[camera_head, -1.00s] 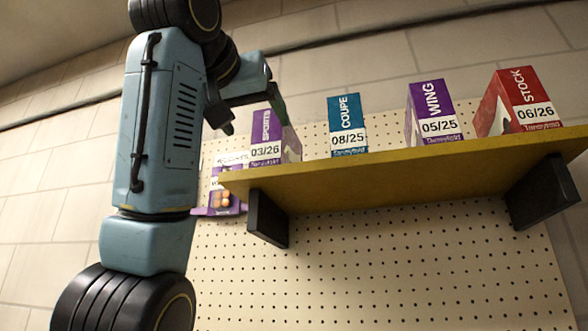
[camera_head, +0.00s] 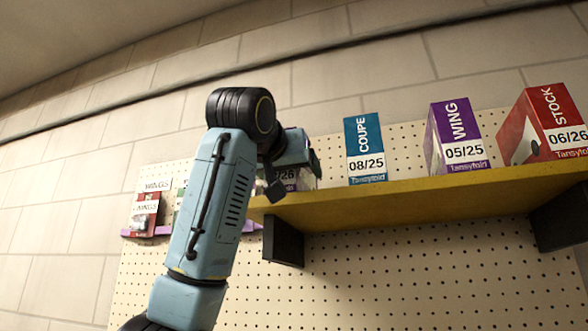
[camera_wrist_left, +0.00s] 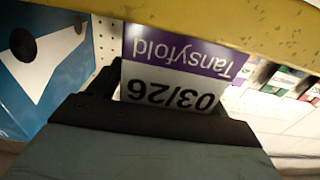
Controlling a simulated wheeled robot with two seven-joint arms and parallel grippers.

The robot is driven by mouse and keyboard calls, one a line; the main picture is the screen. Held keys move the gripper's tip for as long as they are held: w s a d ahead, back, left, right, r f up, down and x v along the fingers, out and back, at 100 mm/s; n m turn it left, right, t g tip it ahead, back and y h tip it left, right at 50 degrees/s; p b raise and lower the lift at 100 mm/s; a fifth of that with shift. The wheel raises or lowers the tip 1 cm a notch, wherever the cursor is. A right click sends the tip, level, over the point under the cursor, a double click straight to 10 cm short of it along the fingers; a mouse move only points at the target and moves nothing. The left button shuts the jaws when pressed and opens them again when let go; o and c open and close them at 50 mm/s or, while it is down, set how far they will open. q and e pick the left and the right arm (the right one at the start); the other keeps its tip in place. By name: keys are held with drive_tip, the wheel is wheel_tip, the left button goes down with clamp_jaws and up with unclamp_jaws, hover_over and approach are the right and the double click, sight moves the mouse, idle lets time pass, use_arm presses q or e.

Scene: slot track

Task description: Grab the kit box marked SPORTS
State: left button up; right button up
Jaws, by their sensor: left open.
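The SPORTS kit box, purple with a white 03/26 label, stands at the left end of the yellow shelf. In the head view only a strip of the box (camera_head: 291,184) shows, and its name is hidden behind my left gripper (camera_head: 295,173). In the left wrist view the upside-down 03/26 label and purple Tansyfold band of the box (camera_wrist_left: 180,65) are close in front. The left gripper (camera_wrist_left: 165,112) is open, its dark fingers near either side of the box. Whether they touch it I cannot tell. My right gripper is not in view.
The yellow shelf (camera_head: 400,200) also carries the blue COUPE box (camera_head: 365,148), the purple WING box (camera_head: 457,135) and the red STOCK box (camera_head: 548,125). COUPE is the nearest neighbour, with a gap. A red-and-white WINGS packet (camera_head: 145,215) sits at the lower left on the pegboard (camera_head: 400,270).

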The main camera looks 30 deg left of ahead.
use_arm(q)
drive_tip(key=shift+c, duration=0.2)
drive_tip(key=c, duration=1.2)
drive_tip(key=shift+c, duration=0.2)
drive_tip(key=shift+r, duration=0.2)
drive_tip(key=shift+r, duration=4.85)
drive_tip(key=shift+s, duration=0.1)
